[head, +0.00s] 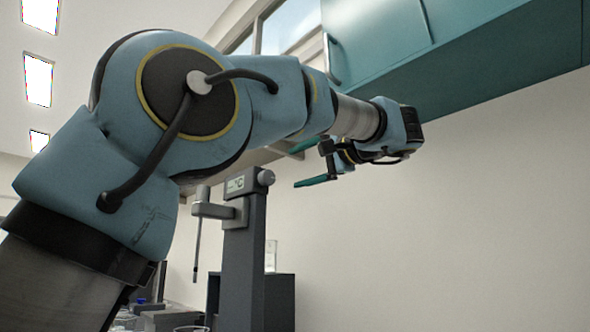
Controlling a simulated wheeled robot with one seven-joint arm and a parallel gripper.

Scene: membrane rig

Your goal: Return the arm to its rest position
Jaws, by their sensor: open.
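My arm (200,110) fills the left and middle of the head view, raised and bent, and reaches away to the right. My gripper (305,167) is at its far end, held in the air, with its jaws apart. One teal finger points left; the other is partly hidden by the wrist parts. I see nothing between the fingers.
A teal wall cabinet (440,50) hangs above and behind the gripper. A dark grey stand (243,260) with a small display and a hanging probe (197,245) rises below the arm. A dark box (280,302) stands behind it. Bare wall fills the right.

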